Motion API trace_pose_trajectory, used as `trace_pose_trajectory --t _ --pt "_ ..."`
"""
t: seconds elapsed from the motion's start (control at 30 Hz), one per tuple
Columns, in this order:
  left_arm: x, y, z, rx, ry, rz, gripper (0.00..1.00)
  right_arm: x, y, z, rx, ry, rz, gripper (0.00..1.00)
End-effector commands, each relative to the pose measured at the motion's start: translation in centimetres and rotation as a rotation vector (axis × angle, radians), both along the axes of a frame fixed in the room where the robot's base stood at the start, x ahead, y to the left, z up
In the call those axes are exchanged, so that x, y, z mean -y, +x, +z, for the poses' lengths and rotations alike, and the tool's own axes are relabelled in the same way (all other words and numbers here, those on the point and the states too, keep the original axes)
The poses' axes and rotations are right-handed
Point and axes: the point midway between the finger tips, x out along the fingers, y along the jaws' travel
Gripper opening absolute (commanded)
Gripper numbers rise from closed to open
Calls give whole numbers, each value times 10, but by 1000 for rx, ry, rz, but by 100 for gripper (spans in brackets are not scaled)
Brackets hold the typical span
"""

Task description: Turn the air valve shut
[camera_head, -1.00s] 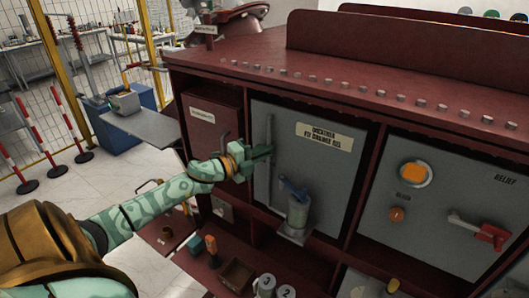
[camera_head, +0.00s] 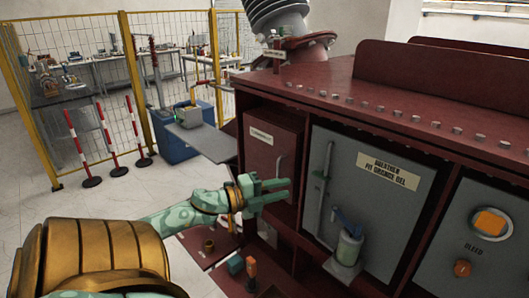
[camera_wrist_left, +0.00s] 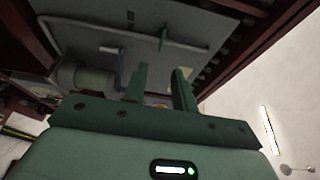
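On the grey breather panel (camera_head: 385,215), a thin upright pipe (camera_head: 324,195) carries a small lever (camera_head: 320,174). In the left wrist view this lever (camera_wrist_left: 163,40) is green and stands across the pipe (camera_wrist_left: 110,25). A blue handle (camera_head: 345,224) sits above a clear-grey cylinder (camera_head: 348,248) lower on the panel, and also shows in the left wrist view (camera_wrist_left: 120,68). I cannot tell which is the air valve. My left gripper (camera_head: 290,190) is open and empty, left of and lower than the small lever, apart from it. My right gripper is out of view.
A red cabinet door (camera_head: 272,150) with a handle is left of the panel. The bleed panel (camera_head: 470,260), with an orange button (camera_head: 490,222), is at right. A shelf (camera_head: 206,143) juts out at left. Small items, including an orange-topped one (camera_head: 250,268), lie below my left gripper.

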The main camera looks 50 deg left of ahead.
Motion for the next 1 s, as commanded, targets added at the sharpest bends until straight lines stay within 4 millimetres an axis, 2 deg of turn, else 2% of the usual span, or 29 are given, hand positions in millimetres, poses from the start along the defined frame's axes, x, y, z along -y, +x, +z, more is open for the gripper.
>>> trace_pose_trajectory --t 0.1,0.3,1.0 --pt "-7 -23 -2 -3 0 2 27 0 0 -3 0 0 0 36" --pt "-12 -40 0 -1 1 1 27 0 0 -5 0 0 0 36" --pt "-17 -40 -1 -7 -10 25 27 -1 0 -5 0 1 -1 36"
